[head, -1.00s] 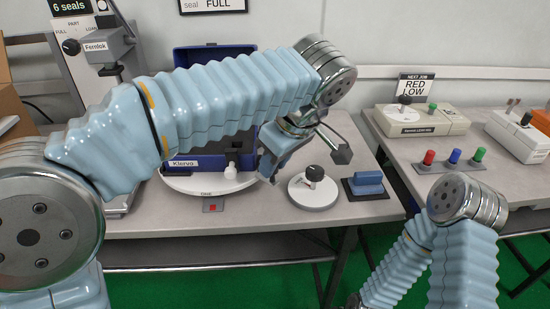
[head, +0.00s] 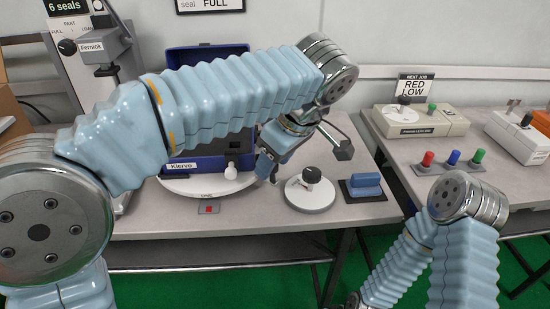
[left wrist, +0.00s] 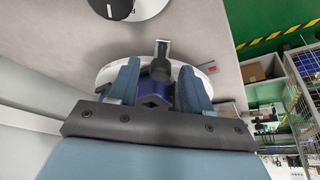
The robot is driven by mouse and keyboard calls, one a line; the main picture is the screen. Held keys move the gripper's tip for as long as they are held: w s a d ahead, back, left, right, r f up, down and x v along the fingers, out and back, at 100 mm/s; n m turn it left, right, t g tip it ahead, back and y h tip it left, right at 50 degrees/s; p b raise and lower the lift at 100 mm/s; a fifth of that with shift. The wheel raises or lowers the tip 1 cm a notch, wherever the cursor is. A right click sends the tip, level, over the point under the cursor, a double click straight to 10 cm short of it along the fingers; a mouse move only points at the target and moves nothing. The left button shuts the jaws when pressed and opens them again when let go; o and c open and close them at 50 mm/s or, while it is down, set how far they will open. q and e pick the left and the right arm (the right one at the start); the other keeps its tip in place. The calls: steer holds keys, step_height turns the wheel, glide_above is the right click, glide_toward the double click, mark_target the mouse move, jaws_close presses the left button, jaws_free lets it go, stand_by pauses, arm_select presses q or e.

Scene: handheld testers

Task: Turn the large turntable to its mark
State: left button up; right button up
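The large turntable (head: 178,188) is a white disc on the left bench, with a dark blue Klervo case (head: 190,165) on it. A red mark (head: 209,209) is on a small plate in front of the disc. My right gripper is outside the frame.
A small white turntable (head: 309,198) with a black knob and a blue block (head: 365,187) lie right of my left gripper. A press stand (head: 95,60) is at the left. The right bench holds testers and coloured buttons (head: 453,157). A gap separates the benches.

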arm_select(q)
steer(key=v, duration=1.3)
steer(key=shift+r+p, duration=0.3)
steer(key=shift+r, duration=0.05)
steer(key=shift+d, duration=0.1)
